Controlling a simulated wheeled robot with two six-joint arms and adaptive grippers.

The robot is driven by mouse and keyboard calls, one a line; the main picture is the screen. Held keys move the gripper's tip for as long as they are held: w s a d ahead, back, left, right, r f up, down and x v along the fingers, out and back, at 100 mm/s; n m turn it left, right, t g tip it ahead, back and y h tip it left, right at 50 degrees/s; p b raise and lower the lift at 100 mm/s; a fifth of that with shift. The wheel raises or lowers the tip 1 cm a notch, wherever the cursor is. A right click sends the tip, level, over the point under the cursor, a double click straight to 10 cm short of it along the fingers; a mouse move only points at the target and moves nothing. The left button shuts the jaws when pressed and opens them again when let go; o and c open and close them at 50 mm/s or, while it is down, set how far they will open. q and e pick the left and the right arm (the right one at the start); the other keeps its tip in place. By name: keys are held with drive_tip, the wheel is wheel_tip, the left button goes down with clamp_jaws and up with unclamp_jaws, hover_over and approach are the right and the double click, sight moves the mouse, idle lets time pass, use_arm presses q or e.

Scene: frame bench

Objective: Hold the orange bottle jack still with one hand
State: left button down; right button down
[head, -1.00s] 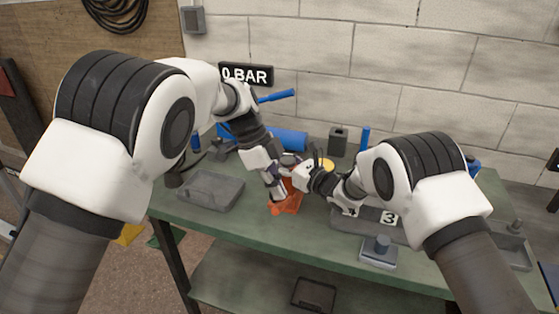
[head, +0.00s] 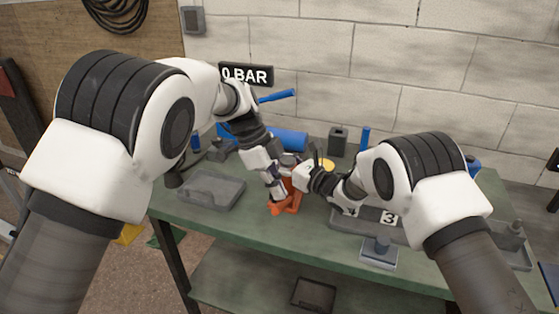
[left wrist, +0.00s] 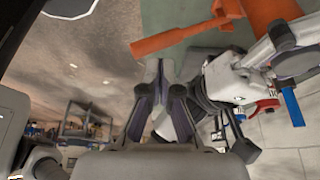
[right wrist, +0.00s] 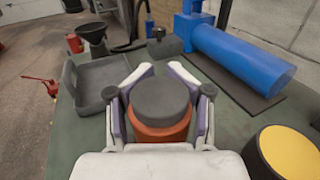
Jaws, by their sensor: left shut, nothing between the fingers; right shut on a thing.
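The orange bottle jack (head: 289,197) stands on the green bench, partly hidden by my grippers in the head view. In the right wrist view its orange body (right wrist: 162,132) and dark grey round top show between the fingers. My right gripper (right wrist: 160,85) is shut around the jack. My left gripper (head: 277,192) is beside the jack, on its left in the head view. In the left wrist view the left gripper (left wrist: 158,72) is shut and empty, with orange parts of the jack (left wrist: 195,38) beyond and to the right of its tips.
A grey tray (head: 212,190) lies left of the jack, with a dark funnel beside it. A blue cylinder (right wrist: 240,60) and a yellow-topped round part (right wrist: 291,152) are close by.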

idle(0.7)
use_arm(q)
drive_tip(key=shift+s+f, duration=0.1)
drive_tip(key=shift+f, duration=3.5)
wheel_tip(320, 180, up, 5)
drive_tip(key=shift+f, duration=0.2)
